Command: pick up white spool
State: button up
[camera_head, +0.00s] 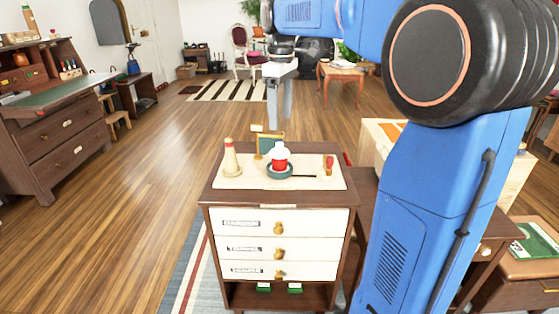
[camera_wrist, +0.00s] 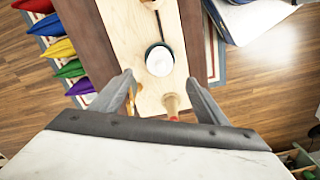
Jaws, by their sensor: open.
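A white rounded thing (camera_head: 281,149) sits on top of a red body in a dark teal pan (camera_head: 270,171) on the small cabinet; it may be the white spool, but I cannot tell for sure. In the wrist view the white thing (camera_wrist: 160,60) shows from above as a round white top inside the dark pan rim. A cream tapered piece (camera_head: 230,158) stands upright to its left; it also shows in the wrist view (camera_wrist: 171,103). My gripper (camera_head: 280,122) is open and empty, pointing down above the cabinet. Its fingertips (camera_wrist: 160,79) show apart in the wrist view.
The cabinet top (camera_head: 310,183) also holds a small framed board (camera_head: 270,145) and a small red-topped bottle (camera_head: 328,166). A desk (camera_head: 58,130) stands at left, a pale wooden box (camera_head: 378,133) at right. The wooden floor between desk and cabinet is clear.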

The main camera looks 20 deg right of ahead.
aim_at(279, 143)
jog(key=f, duration=1.1)
jog(key=shift+w+a, duration=0.15)
jog(key=shift+a, duration=0.05)
jog(key=c, duration=1.2)
